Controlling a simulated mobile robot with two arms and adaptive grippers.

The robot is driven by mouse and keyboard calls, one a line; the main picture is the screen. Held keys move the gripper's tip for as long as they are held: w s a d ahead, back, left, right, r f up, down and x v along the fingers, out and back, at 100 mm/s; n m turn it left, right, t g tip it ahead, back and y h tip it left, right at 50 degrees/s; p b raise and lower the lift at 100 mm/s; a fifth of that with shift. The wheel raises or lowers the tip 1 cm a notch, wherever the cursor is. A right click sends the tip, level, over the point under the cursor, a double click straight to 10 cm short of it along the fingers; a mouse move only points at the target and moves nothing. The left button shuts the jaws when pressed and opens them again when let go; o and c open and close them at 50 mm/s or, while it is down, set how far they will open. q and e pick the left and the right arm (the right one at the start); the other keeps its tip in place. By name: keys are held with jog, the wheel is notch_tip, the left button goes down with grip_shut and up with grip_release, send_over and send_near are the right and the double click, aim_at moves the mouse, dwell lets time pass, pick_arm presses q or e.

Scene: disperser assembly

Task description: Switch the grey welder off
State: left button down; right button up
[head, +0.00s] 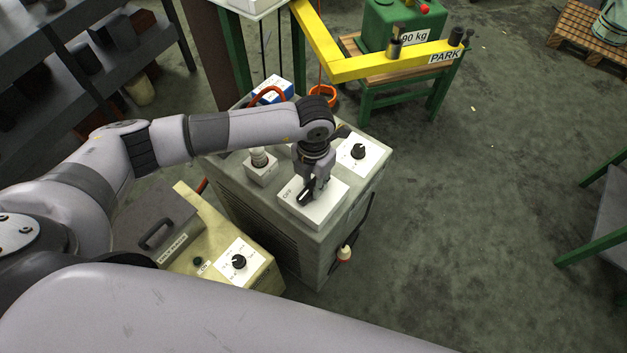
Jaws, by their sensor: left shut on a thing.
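The grey welder (318,255) is a box-shaped cabinet in the middle of the head view. On its top sits a white switch box (327,207) marked OFF at its left side. A black switch handle (304,196) lies on this box, partly hidden by my gripper. My left gripper (311,194) comes down from above and is shut on the switch handle. The handle's exact angle is hard to tell. My right gripper is not in view.
A black knob (358,152) on a white plate and a pale round fitting (260,157) are also on the welder top. A yellowish machine (209,245) stands at front left. A yellow beam (375,65) marked PARK is behind. The floor at right is mostly clear.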

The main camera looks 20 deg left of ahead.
aim_at(313, 184)
pick_arm(q)
jog(key=shift+w+r, duration=0.15)
jog(key=c, duration=1.4)
grip_release()
notch_tip(313, 184, up, 12)
